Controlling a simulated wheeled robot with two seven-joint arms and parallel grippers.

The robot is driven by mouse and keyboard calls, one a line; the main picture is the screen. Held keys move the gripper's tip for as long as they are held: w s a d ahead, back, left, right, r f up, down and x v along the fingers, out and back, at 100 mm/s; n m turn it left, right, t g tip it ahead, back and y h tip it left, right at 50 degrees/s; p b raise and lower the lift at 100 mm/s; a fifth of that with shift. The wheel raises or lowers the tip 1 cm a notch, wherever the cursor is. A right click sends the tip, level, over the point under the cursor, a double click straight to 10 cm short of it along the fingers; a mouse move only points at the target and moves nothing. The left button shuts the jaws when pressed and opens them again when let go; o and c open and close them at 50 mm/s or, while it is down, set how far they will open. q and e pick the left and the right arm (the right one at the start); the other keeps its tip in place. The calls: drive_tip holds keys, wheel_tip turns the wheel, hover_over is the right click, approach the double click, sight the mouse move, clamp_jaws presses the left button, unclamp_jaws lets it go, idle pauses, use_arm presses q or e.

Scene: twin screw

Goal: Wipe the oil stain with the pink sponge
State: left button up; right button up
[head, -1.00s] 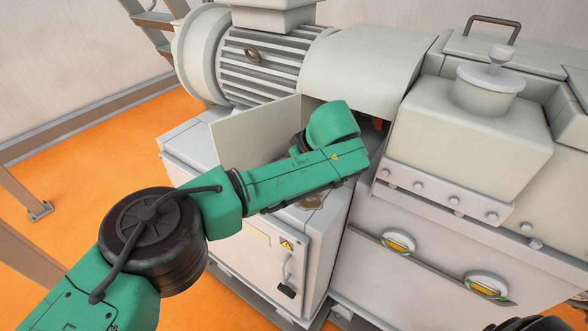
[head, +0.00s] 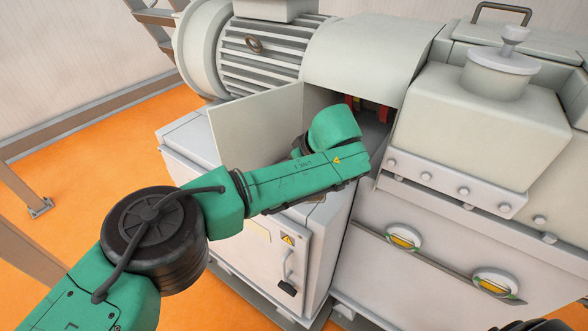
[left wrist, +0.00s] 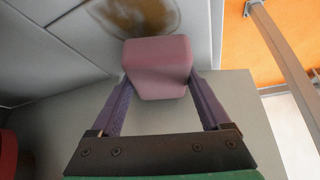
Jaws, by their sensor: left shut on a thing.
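In the left wrist view the pink sponge (left wrist: 157,68) sits between the two purple fingers of my left gripper (left wrist: 158,82), which is shut on it. The brown oil stain (left wrist: 140,14) lies on a pale grey surface at the top of that view, just beyond the sponge. A small part of the stain's near edge seems covered by the sponge; I cannot tell whether they touch. In the head view my left arm hides the left gripper, the sponge and the stain.
An open grey panel (head: 255,125) stands upright left of my left wrist. The large machine housing (head: 370,60) overhangs behind it, with red parts (head: 368,112) in the opening. A cabinet door handle (head: 288,272) is below my arm.

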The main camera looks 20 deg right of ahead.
use_arm(q)
drive_tip(key=shift+f+b, duration=0.8)
drive_tip(key=shift+f, duration=0.2)
drive_tip(key=shift+r, duration=0.1)
